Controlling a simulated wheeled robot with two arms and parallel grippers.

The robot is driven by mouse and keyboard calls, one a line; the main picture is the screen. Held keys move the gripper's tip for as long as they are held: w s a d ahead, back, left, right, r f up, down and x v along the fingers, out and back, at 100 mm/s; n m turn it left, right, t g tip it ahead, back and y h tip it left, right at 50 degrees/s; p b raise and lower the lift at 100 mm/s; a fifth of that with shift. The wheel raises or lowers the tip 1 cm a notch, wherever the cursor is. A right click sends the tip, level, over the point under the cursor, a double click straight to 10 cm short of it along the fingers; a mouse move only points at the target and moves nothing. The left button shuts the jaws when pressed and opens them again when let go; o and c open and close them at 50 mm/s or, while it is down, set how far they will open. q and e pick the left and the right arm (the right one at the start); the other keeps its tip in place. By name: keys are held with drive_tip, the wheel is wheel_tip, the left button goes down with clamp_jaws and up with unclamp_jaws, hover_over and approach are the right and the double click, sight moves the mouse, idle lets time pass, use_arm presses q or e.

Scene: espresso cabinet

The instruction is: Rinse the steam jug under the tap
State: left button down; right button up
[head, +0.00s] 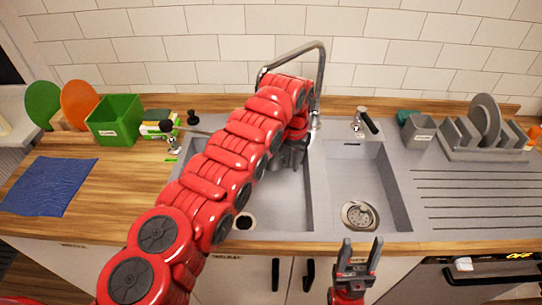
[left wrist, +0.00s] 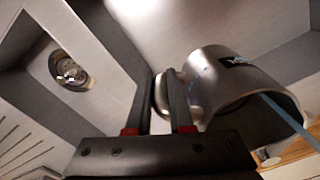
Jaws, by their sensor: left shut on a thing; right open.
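The metal steam jug (left wrist: 222,85) shows in the left wrist view, tilted, with its open mouth toward the lower right. My left gripper (left wrist: 163,100) is shut on its handle. A thin pale-blue strip (left wrist: 284,112), perhaps water, meets the jug's mouth. In the head view my left gripper (head: 294,152) is over the left basin (head: 293,205), by the tap's (head: 320,75) outlet; my red arm hides most of the jug there. The tap lever (head: 368,121) stands behind the right basin. My right gripper (head: 361,250) is open and empty in front of the counter edge.
The right basin (head: 378,180) is empty, with a drain. A green box (head: 116,122) and a blue cloth (head: 48,186) are on the left counter. The ridged drainer (head: 465,195) is clear.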

use_arm(q)
drive_tip(key=shift+s+r+p, duration=0.2)
drive_tip(key=shift+s+p, duration=0.1)
drive_tip(key=shift+p, duration=0.45)
drive_tip(key=s+d+p, duration=0.2)
drive_tip(key=s+p, duration=0.3)
drive_tip(key=s, duration=0.2)
drive_tip(key=shift+d+f, duration=0.2)
drive_tip(key=shift+d, duration=0.2)
idle(0.7)
drive_tip(key=s+d+r+p, duration=0.1)
drive_tip(key=s+r+p, duration=0.3)
drive_tip(key=p, duration=0.6)
drive_tip(key=shift+s+d+p, duration=0.3)
drive_tip(key=shift+d+p, duration=0.05)
drive_tip(key=shift+p, duration=0.05)
